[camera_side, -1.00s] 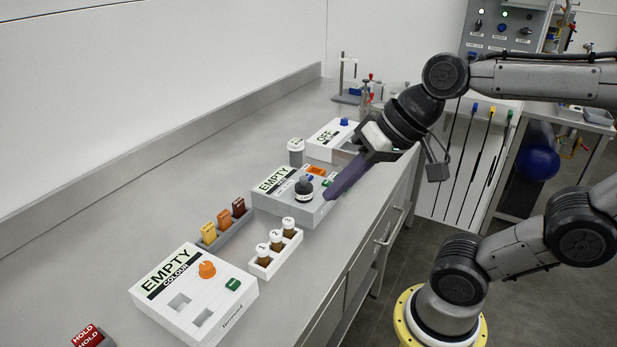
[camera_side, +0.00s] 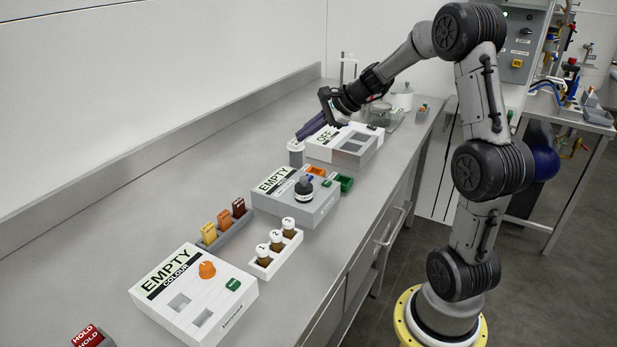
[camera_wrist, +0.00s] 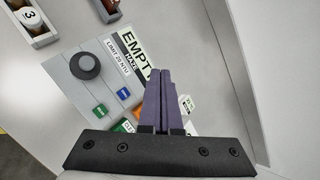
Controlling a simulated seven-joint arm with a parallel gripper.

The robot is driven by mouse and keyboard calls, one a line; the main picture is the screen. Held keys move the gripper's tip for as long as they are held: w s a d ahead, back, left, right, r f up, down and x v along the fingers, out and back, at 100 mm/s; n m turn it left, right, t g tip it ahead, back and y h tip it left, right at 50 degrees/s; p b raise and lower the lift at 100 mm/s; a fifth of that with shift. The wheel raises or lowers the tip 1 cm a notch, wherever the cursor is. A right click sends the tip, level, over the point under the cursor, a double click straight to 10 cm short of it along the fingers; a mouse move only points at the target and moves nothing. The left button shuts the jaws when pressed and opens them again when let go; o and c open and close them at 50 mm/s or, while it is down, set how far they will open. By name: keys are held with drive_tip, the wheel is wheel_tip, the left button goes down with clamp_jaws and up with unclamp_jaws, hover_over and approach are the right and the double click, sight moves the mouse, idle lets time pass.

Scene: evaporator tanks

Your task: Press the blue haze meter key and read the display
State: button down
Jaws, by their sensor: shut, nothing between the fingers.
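The haze meter (camera_side: 318,208) is the grey box in the middle of the bench in the side view. Its display (camera_side: 275,179) reads EMPTY; the wrist view shows EMPT and HAZE on it (camera_wrist: 135,48), with the end covered by my fingers. The blue key (camera_wrist: 124,93) shows clear in the wrist view, left of my fingers, beside a green key (camera_wrist: 101,110). A round dark-topped piece (camera_side: 304,188) stands on the meter. My gripper (camera_side: 298,137) is shut and empty, behind the meter and above a white-lidded jar. It also shows in the wrist view (camera_wrist: 160,71).
The white-lidded jar (camera_side: 296,158) stands close under my fingers. A white instrument reading OFF (camera_side: 357,158) stands behind the haze meter. Numbered vials in a rack (camera_side: 262,270), a colour-tab holder (camera_side: 211,243) and the colour meter (camera_side: 200,325) stand in front.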

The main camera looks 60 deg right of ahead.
sight(313, 177)
drive_tip(key=shift+s+d+f+m, duration=0.2)
drive_tip(key=shift+s+d+f, duration=0.1)
drive_tip(key=shift+d, duration=0.25)
drive_tip(key=shift+s+d+f+m, duration=0.2)
drive_tip(key=shift+s+d+f, duration=0.1)
drive_tip(key=shift+d, duration=0.2)
drive_tip(key=shift+f, duration=4.4)
drive_tip(key=shift+f, duration=0.2)
drive_tip(key=shift+f, duration=0.25)
